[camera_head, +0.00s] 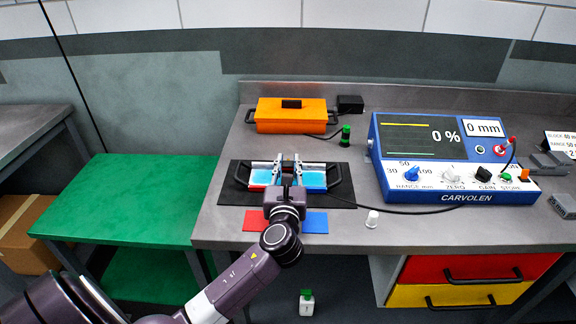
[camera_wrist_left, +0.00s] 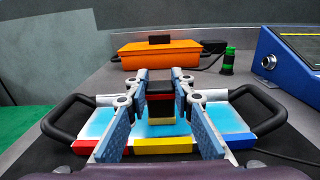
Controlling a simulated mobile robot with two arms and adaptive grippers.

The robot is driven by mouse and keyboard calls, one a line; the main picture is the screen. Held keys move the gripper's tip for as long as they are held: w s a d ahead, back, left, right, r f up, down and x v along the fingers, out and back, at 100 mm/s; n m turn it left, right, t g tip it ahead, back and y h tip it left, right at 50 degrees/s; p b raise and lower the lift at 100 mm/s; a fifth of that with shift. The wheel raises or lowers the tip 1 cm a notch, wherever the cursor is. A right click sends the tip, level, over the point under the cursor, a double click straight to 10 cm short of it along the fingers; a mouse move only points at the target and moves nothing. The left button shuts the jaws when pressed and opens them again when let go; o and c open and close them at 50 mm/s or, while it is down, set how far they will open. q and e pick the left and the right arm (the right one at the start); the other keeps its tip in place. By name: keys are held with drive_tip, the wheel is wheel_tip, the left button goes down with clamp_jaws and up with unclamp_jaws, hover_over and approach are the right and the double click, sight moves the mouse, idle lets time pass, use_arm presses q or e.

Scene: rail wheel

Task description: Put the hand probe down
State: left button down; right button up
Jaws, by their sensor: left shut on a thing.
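The hand probe (camera_wrist_left: 161,108), a small dark block with red and yellowish parts, appears between my left gripper's fingers in the left wrist view. My left gripper (camera_head: 287,166) is shut on it, over a light blue and white plate with two black handles (camera_wrist_left: 265,105). The plate lies on a black mat (camera_head: 345,188) on the grey bench. From these views I cannot tell whether the probe touches the plate. In the head view the gripper mostly hides the probe. My right gripper is not in view.
An orange case (camera_head: 290,118) and a green-black cylinder (camera_head: 345,136) stand behind the mat. A blue instrument (camera_head: 440,160) stands to the right, a cable running from it toward the mat. A white cap (camera_head: 372,219) is near the front edge. A green table (camera_head: 130,195) is at left.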

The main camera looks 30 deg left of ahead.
use_arm(q)
drive_tip(key=shift+f, duration=0.15)
drive_tip(key=c, duration=1.7)
unclamp_jaws()
drive_tip(key=b+v, duration=0.1)
drive_tip(key=v, duration=1.1)
